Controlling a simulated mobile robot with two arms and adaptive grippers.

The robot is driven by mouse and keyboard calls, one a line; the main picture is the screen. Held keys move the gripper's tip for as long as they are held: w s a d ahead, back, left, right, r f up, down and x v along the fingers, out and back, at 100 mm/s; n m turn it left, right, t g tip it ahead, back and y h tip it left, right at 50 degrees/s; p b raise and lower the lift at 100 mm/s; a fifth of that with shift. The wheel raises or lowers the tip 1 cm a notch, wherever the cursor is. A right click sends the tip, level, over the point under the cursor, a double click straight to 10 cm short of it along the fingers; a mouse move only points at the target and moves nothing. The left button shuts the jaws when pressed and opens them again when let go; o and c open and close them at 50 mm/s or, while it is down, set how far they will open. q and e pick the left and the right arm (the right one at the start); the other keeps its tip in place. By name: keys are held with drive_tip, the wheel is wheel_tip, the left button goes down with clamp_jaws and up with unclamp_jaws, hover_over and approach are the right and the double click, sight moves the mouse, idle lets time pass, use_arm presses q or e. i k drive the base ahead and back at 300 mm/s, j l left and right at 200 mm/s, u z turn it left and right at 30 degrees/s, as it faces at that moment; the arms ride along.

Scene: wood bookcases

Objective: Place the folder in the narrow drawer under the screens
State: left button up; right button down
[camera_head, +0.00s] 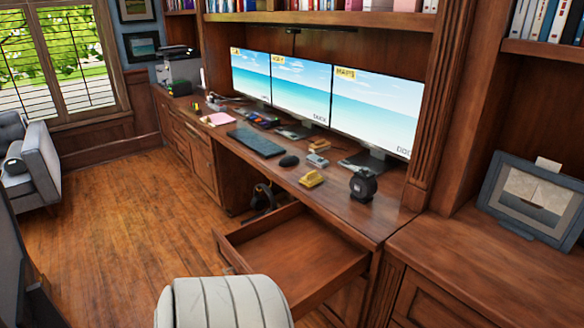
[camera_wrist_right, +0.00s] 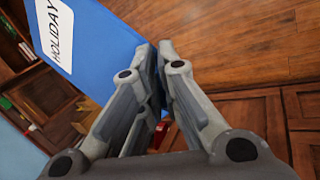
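The drawer (camera_head: 297,250) under the screens is pulled open, and its inside looks empty. The screens (camera_head: 300,90) stand on the desk above it. In the right wrist view, a blue folder (camera_wrist_right: 100,38) with a white label reading HOLIDAY reaches up to the left from my right gripper (camera_wrist_right: 160,60). The fingers of my right gripper close on the folder's edge. The folder and my right gripper do not show in the head view. My left gripper is in neither view.
A pale padded chair back (camera_head: 225,300) stands in front of the drawer. The desk (camera_head: 340,205) holds a keyboard (camera_head: 256,141), a yellow item (camera_head: 312,180) and a black round device (camera_head: 363,185). A framed picture (camera_head: 532,195) stands on the right cabinet. The wooden floor (camera_head: 110,220) at left is clear.

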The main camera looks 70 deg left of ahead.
sight(276, 246)
drive_tip(key=k+j, duration=0.1)
drive_tip(key=j, duration=1.05)
drive_tip(key=k+j, duration=0.15)
drive_tip(key=j, duration=0.45)
drive_tip(key=k+j, duration=0.1)
drive_tip(key=j, duration=0.5)
drive_tip(key=k+j, duration=0.1)
drive_tip(key=j, duration=1.05)
drive_tip(key=k+j, duration=0.15)
drive_tip(key=j, duration=0.45)
drive_tip(key=k+j, duration=0.1)
drive_tip(key=j, duration=0.5)
drive_tip(key=z, duration=0.05)
